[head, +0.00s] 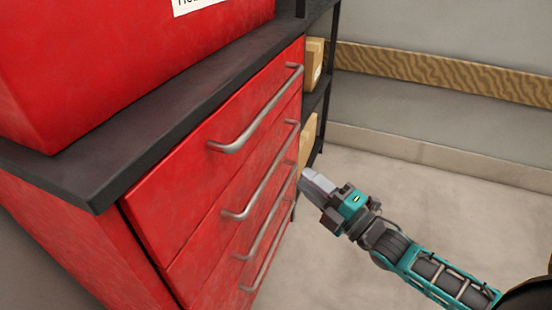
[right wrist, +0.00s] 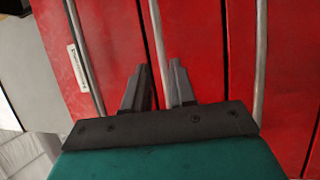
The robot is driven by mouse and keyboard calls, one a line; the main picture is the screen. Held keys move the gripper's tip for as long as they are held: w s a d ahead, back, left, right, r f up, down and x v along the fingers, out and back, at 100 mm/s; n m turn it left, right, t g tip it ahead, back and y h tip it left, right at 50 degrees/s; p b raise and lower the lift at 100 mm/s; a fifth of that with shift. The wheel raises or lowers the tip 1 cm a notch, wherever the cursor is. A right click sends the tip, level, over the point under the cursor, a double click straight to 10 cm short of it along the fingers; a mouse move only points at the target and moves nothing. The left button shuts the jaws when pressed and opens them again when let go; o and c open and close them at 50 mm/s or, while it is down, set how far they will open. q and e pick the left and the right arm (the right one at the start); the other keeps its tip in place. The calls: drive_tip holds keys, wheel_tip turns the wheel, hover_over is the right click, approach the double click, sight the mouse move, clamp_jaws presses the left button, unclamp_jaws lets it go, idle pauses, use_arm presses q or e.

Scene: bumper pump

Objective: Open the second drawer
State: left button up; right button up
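The red cabinet (head: 150,205) has several stacked drawers with long metal bar handles. The second drawer's handle (head: 262,172) lies below the top handle (head: 258,110), and the drawers look shut. My right gripper (head: 304,180) is near the right ends of the lower handles. In the right wrist view its two fingers (right wrist: 160,85) are apart, with a handle bar (right wrist: 155,35) lined up with the gap between them. I cannot tell whether they touch the bar, or which drawer it belongs to. My left gripper is out of view.
A dark worktop (head: 190,95) overhangs the drawers and carries a red box (head: 120,55). A dark shelf rack with boxes (head: 314,62) stands behind the cabinet. The floor (head: 440,205) to the right is clear, up to a wall with a wooden strip (head: 440,72).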

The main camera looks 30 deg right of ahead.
sight(279, 156)
drive_tip(key=b+x, duration=0.1)
drive_tip(key=x, duration=0.8)
drive_tip(key=shift+w+b, duration=0.3)
drive_tip(key=shift+b, duration=0.05)
clamp_jaws()
